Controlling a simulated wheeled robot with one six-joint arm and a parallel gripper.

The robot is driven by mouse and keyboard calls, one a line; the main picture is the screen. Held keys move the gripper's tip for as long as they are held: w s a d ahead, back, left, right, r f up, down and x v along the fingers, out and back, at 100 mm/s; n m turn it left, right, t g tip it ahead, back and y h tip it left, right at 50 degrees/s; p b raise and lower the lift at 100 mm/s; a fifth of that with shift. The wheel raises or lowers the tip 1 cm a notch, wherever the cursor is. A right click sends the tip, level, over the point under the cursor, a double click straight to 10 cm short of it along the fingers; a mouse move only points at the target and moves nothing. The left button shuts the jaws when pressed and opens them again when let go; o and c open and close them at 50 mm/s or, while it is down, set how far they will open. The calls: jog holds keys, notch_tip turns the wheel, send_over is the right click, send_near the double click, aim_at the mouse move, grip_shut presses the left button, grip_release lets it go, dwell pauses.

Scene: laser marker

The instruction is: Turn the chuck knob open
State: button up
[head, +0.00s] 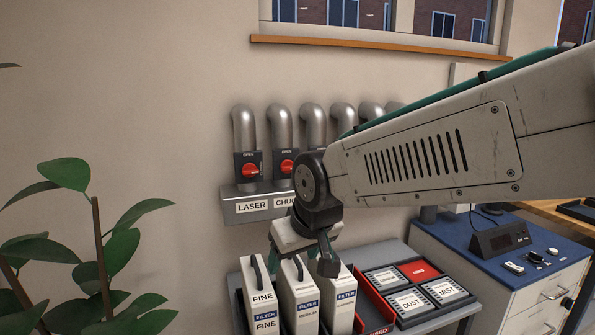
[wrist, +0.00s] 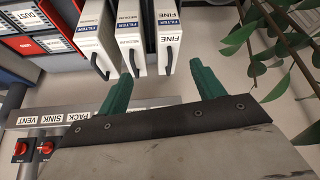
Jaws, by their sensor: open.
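The chuck knob (head: 287,167) is a red round knob on a dark plate below a silver pipe on the wall. Its label, partly hidden by my arm, reads "CHUC" in the head view. The knob's marked side is too small to read surely. My gripper (head: 300,252) is below and right of it, in front of the wall and above the filter boxes, apart from the knob. In the wrist view my gripper (wrist: 160,85) has its two green fingers spread, with nothing between them. The chuck knob is not visible in the wrist view.
The similar red laser knob (head: 250,170) is just left. Other pipes are partly behind my arm. Filter boxes (head: 262,300) with handles stand close under my gripper, beside a tray (head: 405,315). A leafy plant (head: 80,240) stands at left; the wall between is clear.

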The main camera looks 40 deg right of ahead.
jog(key=w+d+m+t+h, duration=0.1)
jog(key=w+d+t, duration=0.3)
jog(key=w, duration=0.5)
jog(key=w+d+t+h, duration=0.1)
jog(key=w+d+t, duration=0.25)
jog(key=w, duration=0.65)
jog(key=m+t+h, duration=0.1)
jog(key=t+h, duration=0.3)
jog(key=t, duration=0.5)
send_near(290, 169)
jog(key=w, duration=0.2)
jog(key=shift+g, duration=0.25)
jog(key=x, duration=0.3)
jog(key=r+x, duration=0.1)
jog(key=x, duration=0.3)
jog(key=shift+d, duration=0.25)
jog(key=c, duration=1)
